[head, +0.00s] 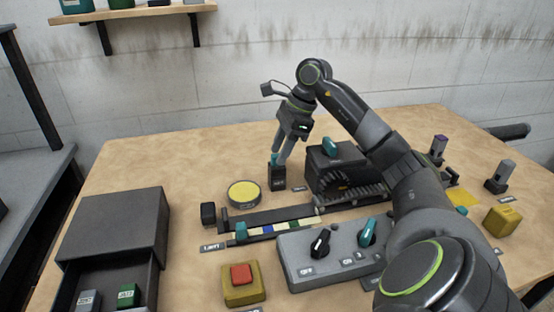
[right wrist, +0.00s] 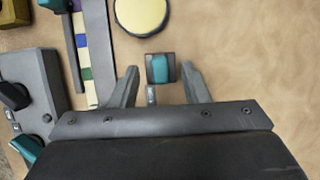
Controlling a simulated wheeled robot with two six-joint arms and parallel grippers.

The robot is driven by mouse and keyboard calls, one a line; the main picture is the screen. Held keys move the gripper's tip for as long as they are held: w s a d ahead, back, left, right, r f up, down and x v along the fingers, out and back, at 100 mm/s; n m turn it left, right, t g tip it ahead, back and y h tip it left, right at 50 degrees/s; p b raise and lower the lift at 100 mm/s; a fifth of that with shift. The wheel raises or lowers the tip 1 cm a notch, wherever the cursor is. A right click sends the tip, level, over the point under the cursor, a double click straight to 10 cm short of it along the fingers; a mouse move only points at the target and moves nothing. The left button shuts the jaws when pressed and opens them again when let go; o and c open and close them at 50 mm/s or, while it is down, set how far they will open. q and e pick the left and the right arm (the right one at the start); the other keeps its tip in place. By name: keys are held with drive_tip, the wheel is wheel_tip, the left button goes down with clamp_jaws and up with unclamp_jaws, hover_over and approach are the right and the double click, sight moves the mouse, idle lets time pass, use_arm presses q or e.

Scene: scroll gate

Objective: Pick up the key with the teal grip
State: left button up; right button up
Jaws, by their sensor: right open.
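The key with the teal grip (head: 276,159) stands upright in a small dark block (head: 277,178) behind the long strip, left of the dark box. In the right wrist view its teal grip (right wrist: 161,72) shows from above, between my two fingers. My right gripper (head: 283,151) points down over the key. It is open, with one finger on each side of the grip and a gap beside it in the right wrist view (right wrist: 160,73). The key's lower part is hidden in the block. My left gripper is not in view.
A yellow round pad (head: 243,193) lies close to the key. A dark box (head: 333,168) with a teal knob stands beside it. A grey switch panel (head: 300,245) and a red button (head: 241,273) are nearer. Purple-grip (head: 438,145) and grey-grip (head: 504,168) keys stand at right.

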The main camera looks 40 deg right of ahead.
drive_tip(key=shift+w+a+f, duration=0.1)
drive_tip(key=shift+a+f, duration=0.05)
drive_tip(key=shift+f, duration=0.4)
clamp_jaws()
drive_tip(key=shift+r, duration=0.1)
drive_tip(key=shift+r, duration=0.1)
wheel_tip(320, 180, up, 8)
drive_tip(key=shift+f, duration=0.2)
drive_tip(key=shift+r+p, duration=0.6)
drive_tip(key=shift+p, duration=0.05)
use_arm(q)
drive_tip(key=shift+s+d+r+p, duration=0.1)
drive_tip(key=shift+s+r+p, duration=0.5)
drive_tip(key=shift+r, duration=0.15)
use_arm(e)
drive_tip(key=shift+r, duration=0.5)
